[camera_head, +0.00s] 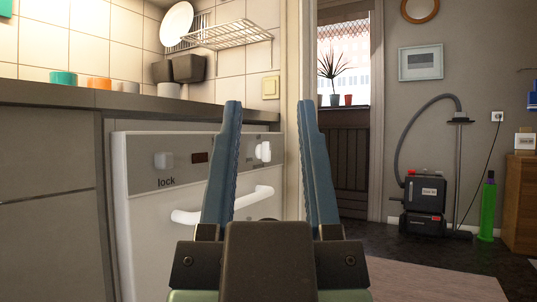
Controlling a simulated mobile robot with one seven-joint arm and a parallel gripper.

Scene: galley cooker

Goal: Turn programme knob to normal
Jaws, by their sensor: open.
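A white-fronted appliance (128,200) with a grey control panel stands under the counter at left. A pale square knob (163,160) sits above the word "lock". A small dark window (200,157) is to its right. A white knob (263,152) shows on the panel's right part, seen between my fingers; it is probably the programme knob. Any label by it, including "normal", is hidden or too small to read. My gripper (268,104) is open and empty, fingers pointing away from the camera. The left finger covers part of the panel. I cannot tell its distance from the knob.
A white bar handle (190,216) crosses the appliance front below the panel, partly behind my gripper. The counter (120,101) edge overhangs it, with several cups on top. A doorway, vacuum cleaner (424,200) and green cylinder (487,207) stand at right. Floor there is open.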

